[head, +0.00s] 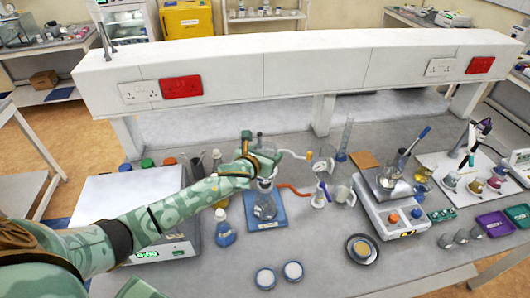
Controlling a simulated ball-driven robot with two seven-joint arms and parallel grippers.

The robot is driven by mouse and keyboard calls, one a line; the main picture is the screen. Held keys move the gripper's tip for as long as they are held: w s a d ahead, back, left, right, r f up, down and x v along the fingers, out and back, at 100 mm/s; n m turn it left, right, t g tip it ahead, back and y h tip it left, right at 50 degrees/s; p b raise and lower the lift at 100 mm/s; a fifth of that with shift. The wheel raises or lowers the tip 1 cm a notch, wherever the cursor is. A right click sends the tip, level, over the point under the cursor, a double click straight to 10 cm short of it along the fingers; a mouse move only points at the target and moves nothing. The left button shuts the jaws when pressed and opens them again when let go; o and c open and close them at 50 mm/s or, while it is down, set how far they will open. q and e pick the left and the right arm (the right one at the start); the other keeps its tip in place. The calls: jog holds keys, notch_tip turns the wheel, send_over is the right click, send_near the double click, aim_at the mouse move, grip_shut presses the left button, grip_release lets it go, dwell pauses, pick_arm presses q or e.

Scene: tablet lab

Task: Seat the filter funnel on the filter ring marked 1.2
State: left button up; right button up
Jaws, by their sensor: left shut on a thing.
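My left gripper (266,164) reaches in from the left and is shut on a clear, small thing that looks like the filter funnel; the fingers hide most of it. It is right above a conical glass flask (265,207) with a pale neck piece, which stands upright on a blue mat (250,222). An orange hose (294,190) runs right from the flask's neck. I cannot tell whether the funnel touches the neck. No marking 1.2 can be read, so I cannot tell which part is that ring. My right gripper is not in view.
A blue-labelled bottle (225,235) stands just left of the mat. A jug (341,192) and a tall cylinder (344,138) stand to the right. Two round dishes (292,271) lie in front. The front middle bench is mostly clear.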

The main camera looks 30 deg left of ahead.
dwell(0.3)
pick_arm(q)
jog(key=o, duration=1)
jog(key=shift+o, duration=0.2)
jog(key=shift+s, duration=0.15)
jog(key=v, duration=1.6)
jog(key=shift+d, duration=0.1)
